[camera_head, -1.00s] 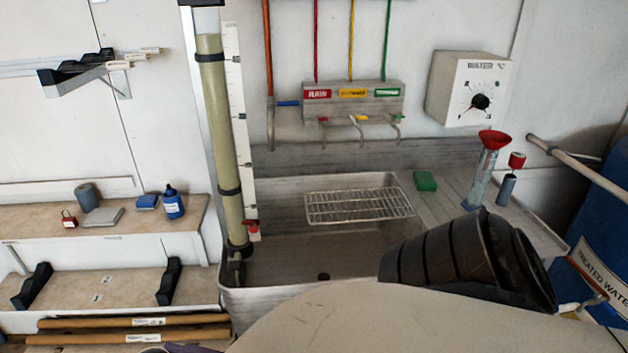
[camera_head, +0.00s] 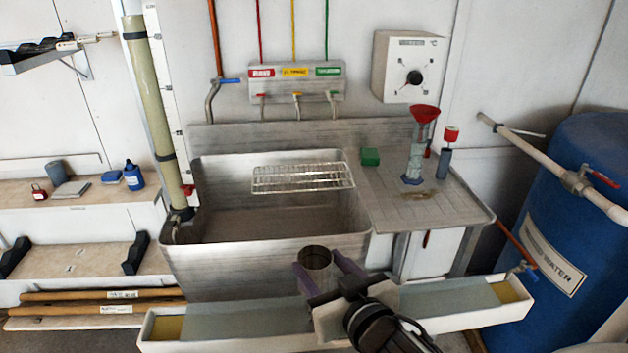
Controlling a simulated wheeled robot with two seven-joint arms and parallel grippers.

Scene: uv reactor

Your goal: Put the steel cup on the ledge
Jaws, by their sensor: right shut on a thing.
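The steel cup (camera_head: 315,258) is a small open-topped metal cylinder, upright or nearly so, in front of the sink's front wall. My right gripper (camera_head: 320,272) is shut on it, with one purple finger on each side. Its wrist comes up from the bottom right. The cup's lower part is partly hidden by the gripper. No surface is marked as the ledge; flat surfaces in view are the steel drainboard (camera_head: 385,200) right of the sink and the wooden shelves at left. My left gripper is not in view.
The sink (camera_head: 270,265) has a wire rack (camera_head: 300,178) across its back. A green block (camera_head: 370,156) and a red-funnelled cylinder (camera_head: 418,140) stand on the drainboard. A long pale trough (camera_head: 225,325) lies below my gripper. A blue tank (camera_head: 575,240) stands at right.

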